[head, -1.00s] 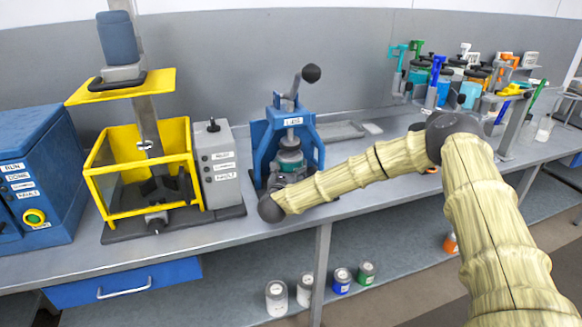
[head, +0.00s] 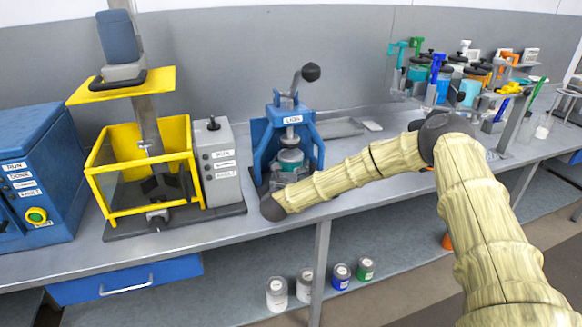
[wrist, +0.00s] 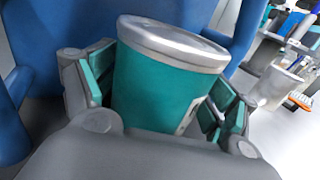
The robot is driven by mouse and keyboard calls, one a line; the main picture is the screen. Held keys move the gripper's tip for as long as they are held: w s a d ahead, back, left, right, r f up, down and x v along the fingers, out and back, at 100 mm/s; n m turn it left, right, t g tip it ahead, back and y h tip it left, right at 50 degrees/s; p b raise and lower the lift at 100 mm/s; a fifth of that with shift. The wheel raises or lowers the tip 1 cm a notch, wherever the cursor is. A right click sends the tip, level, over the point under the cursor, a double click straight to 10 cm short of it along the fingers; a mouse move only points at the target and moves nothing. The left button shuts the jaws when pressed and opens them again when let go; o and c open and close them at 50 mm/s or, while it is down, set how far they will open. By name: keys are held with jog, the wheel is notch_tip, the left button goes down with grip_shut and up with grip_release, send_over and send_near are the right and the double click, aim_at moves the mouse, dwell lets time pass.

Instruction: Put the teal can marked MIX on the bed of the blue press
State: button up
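The teal can (wrist: 160,90) with a grey metal lid stands between the fingers of my gripper (wrist: 165,95) in the wrist view. The pads' teal faces show on both sides of it, apart from its wall. A pale label shows edge-on at its right side; its text cannot be read. In the head view the can (head: 290,157) is inside the blue press (head: 262,135), under the ram and between the uprights. It looks upright and low on the bed, but its base is hidden by my gripper (head: 285,180).
A yellow-framed machine (head: 100,185) and a grey control box (head: 217,160) stand left of the press. A blue cabinet (head: 40,170) is at far left. Coloured agitators (head: 440,80) crowd the bench at right. Several cans (head: 341,276) are on the shelf below.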

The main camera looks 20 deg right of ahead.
jog(key=shift+s, duration=0.1)
dwell(0.4)
jog(key=b+v, duration=0.3)
jog(key=v, duration=0.9)
jog(key=shift+r, duration=0.2)
